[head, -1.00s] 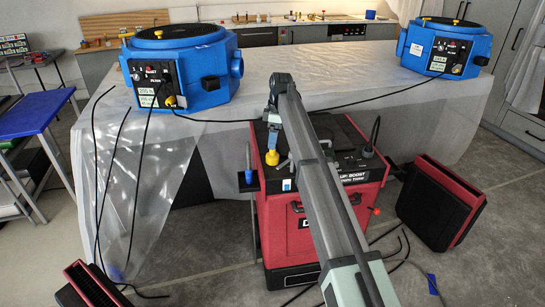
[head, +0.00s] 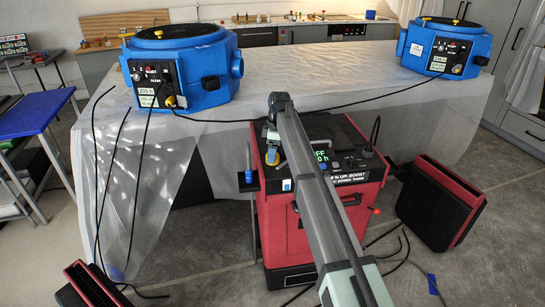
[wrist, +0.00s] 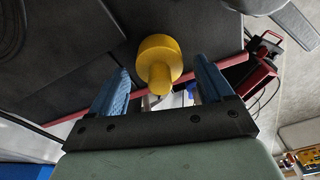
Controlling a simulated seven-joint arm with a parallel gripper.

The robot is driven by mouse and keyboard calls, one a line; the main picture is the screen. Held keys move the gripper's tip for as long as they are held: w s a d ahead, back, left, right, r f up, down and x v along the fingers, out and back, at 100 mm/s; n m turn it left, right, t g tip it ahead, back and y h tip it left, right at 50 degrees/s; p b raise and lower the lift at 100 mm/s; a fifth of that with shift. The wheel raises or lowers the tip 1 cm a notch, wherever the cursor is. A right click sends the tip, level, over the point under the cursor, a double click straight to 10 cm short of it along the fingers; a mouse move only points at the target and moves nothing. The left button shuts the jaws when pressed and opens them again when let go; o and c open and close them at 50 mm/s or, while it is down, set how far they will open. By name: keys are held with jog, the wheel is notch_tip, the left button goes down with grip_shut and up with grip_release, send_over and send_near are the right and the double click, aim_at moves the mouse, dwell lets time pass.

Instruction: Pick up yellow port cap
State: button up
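In the wrist view the cap (wrist: 160,60) is a round yellow disc with a narrower stem facing the camera. My gripper (wrist: 161,68) is open, with one blue ridged finger on each side of the stem and clear gaps to both. The disc appears at or just beyond the fingertips. In the head view my gripper (head: 271,142) is just above the cap, and the arm partly hides the machine's top.
Two blue machines (head: 205,95) (head: 430,65) stand on a plastic-draped table (head: 300,70) behind. A black cable (head: 305,112) runs across its front. A red and black panel unit (head: 435,205) stands at right. A small blue item (head: 249,177) is left of the red machine.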

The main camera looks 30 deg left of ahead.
jog(key=c, duration=0.8)
